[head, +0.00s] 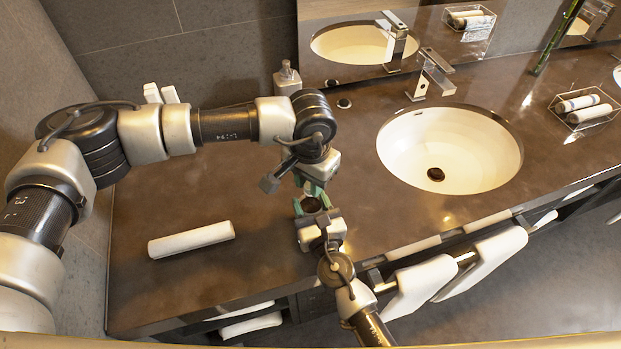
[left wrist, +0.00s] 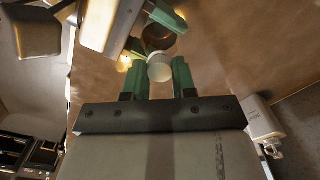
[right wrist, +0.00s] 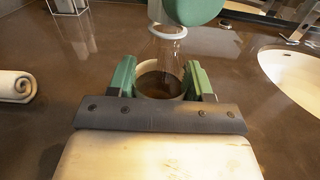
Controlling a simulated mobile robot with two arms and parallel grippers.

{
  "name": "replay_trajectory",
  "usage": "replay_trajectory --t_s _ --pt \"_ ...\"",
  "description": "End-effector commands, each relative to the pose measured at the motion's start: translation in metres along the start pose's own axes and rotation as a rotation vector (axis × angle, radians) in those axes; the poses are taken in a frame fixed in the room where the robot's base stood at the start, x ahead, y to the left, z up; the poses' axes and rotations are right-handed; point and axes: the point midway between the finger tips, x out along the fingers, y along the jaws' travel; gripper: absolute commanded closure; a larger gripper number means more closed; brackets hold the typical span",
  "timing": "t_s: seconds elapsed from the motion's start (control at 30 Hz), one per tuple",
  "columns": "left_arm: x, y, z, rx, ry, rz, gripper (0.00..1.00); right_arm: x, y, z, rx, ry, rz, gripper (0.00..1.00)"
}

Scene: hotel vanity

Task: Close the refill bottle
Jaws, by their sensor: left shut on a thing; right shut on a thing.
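The refill bottle (right wrist: 160,84) is clear with dark contents, and it stands between the green fingers of my right gripper (right wrist: 163,82), which is shut on it. In the head view my right gripper (head: 312,212) is at the counter's front, just below my left gripper (head: 313,187). My left gripper (left wrist: 157,78) is shut on a small white cap (left wrist: 160,67). In the right wrist view the white cap (right wrist: 158,12) shows above the bottle's pale neck ring, beside a green left finger. Whether cap and neck touch is unclear. The bottle is mostly hidden in the head view.
A rolled white towel (head: 191,240) lies on the counter to the left. A soap dispenser (head: 288,79) stands behind my left arm. The sink (head: 449,149) and faucet (head: 430,78) are to the right, with a clear tray of rolled towels (head: 583,108) beyond.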

Motion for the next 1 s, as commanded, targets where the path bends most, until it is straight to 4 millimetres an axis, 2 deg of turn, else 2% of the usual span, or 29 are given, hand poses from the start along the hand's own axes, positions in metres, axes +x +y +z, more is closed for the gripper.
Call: replay_trajectory --t_s 0.1,0.23,0.37,0.63,0.67,0.8,1.0 --pt "-0.0005 -0.0003 -0.0002 0.204 0.000 -0.001 0.95 0.0000 -0.0001 0.0001 0.000 0.000 0.000 1.00" --pt "-0.0003 -0.0003 -0.0003 0.361 0.001 -0.001 0.95 0.0000 -0.0002 0.0000 0.000 0.000 0.000 1.00" --pt "-0.0002 -0.0003 -0.0003 0.423 0.001 0.000 0.95 0.0000 -0.0002 0.0000 0.000 0.000 -0.001 1.00" --pt "-0.0003 -0.0004 -0.0003 0.426 0.001 0.000 0.95 0.0000 -0.0003 -0.0001 0.000 0.000 -0.001 1.00" --pt "-0.0003 -0.0004 -0.0003 0.426 0.001 0.000 0.69 -0.0001 -0.0003 -0.0001 0.000 0.000 -0.001 1.00" --pt "-0.0002 -0.0004 -0.0003 0.425 0.001 0.000 0.48 -0.0001 -0.0002 -0.0001 0.000 0.000 -0.001 1.00" --pt "-0.0001 -0.0004 -0.0002 0.425 0.000 0.000 0.48 -0.0001 -0.0002 -0.0001 0.000 0.000 0.000 1.00"
